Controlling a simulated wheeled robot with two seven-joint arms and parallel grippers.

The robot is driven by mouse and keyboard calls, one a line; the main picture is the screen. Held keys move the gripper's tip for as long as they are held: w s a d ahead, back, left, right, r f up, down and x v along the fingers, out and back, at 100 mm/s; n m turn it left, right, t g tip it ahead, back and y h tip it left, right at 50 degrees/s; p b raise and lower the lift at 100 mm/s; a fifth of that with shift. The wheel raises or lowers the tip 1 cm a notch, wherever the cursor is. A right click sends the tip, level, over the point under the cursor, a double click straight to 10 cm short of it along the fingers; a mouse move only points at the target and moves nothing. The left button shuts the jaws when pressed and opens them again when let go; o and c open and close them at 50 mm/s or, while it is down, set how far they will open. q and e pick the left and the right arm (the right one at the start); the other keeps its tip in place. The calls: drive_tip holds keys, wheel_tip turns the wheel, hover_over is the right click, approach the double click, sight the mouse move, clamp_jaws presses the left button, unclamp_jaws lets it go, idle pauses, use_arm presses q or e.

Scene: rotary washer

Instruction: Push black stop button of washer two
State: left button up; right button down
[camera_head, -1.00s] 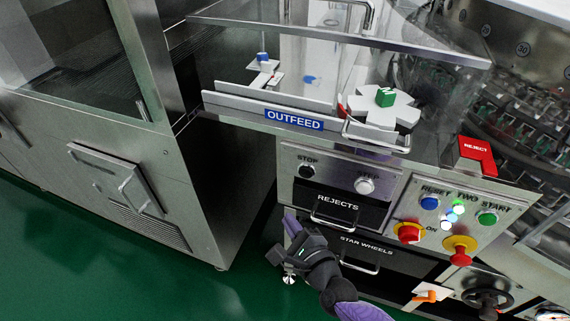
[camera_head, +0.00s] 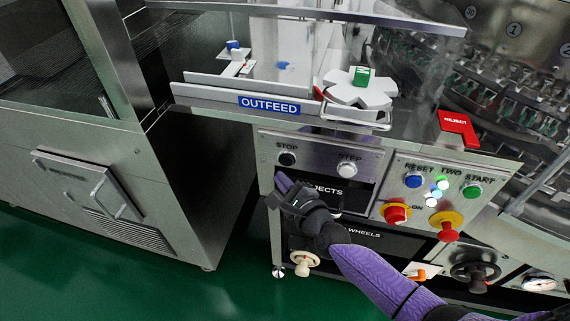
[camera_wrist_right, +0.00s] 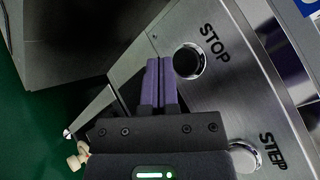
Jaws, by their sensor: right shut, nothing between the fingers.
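The black stop button (camera_head: 287,159) sits under the STOP label on the washer's metal panel. It also shows in the right wrist view (camera_wrist_right: 187,61), just right of the fingertips. My right gripper (camera_head: 281,178) is shut and empty, its purple fingers just below the button in the head view. In the right wrist view the shut fingers (camera_wrist_right: 160,60) lie side by side, left of the button's ring; whether they touch the panel I cannot tell. The two-labelled panel (camera_head: 453,155) is at the right. My left gripper is not in view.
A white STEP button (camera_head: 347,169) is right of the stop button. Blue reset (camera_head: 413,180) and green start (camera_head: 472,191) buttons, a red knob (camera_head: 396,213) and a red mushroom button (camera_head: 448,231) are further right. An OUTFEED ledge (camera_head: 222,96) is above.

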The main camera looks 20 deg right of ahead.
sight(286, 160)
drive_tip(key=shift+w+d, duration=0.5)
drive_tip(key=shift+w, duration=0.25)
idle(0.4)
idle(0.9)
drive_tip(key=shift+b, duration=0.3)
drive_tip(key=shift+w+d, duration=0.2)
drive_tip(key=shift+w, duration=0.15)
